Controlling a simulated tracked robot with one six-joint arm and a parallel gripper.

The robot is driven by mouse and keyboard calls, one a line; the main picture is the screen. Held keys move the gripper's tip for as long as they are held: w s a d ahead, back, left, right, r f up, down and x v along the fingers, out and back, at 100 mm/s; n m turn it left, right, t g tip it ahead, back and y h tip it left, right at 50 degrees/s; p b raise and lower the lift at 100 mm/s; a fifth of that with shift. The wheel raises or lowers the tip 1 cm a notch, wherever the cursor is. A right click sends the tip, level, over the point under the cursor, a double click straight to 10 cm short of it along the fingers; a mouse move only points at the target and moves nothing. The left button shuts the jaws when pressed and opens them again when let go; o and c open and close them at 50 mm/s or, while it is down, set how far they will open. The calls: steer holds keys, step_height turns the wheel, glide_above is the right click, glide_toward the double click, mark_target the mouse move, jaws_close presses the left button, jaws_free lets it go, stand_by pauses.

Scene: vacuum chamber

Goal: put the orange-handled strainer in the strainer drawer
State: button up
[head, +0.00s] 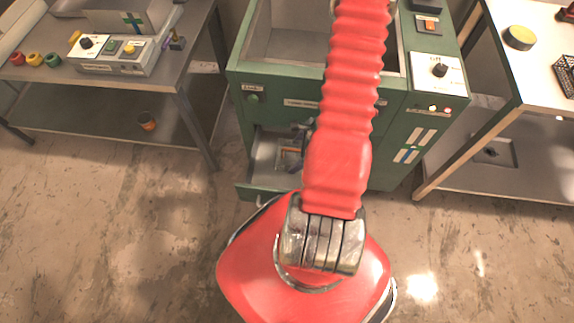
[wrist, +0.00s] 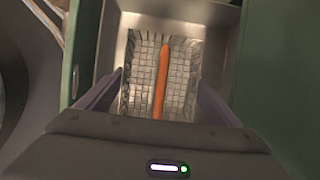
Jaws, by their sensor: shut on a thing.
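The strainer (wrist: 180,88), a pale wire-mesh basket with a long orange handle bar along its middle, lies between my fingers in the wrist view. My gripper (wrist: 160,77) is shut on its two sides. Below and around it are the grey metal walls of the open strainer drawer (wrist: 210,12). In the head view the drawer (head: 263,157) is pulled out low on the front of the green cabinet, and my arm covers its right part. I cannot tell whether the strainer touches the drawer floor.
The green cabinet (head: 245,70) has an open chamber on top and a control panel (head: 437,73) at right. A bench with a switch box (head: 112,50) stands at left, with an orange-and-dark cup (head: 147,121) on its lower shelf. Another bench (head: 535,75) stands at right.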

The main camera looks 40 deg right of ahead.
mark_target(298, 159)
steer(key=shift+f, duration=2.9)
steer(key=shift+f, duration=2.1)
steer(key=o, duration=1.1)
steer(key=shift+s, duration=0.1)
steer(key=shift+r, duration=0.1)
steer(key=shift+v, duration=5.95)
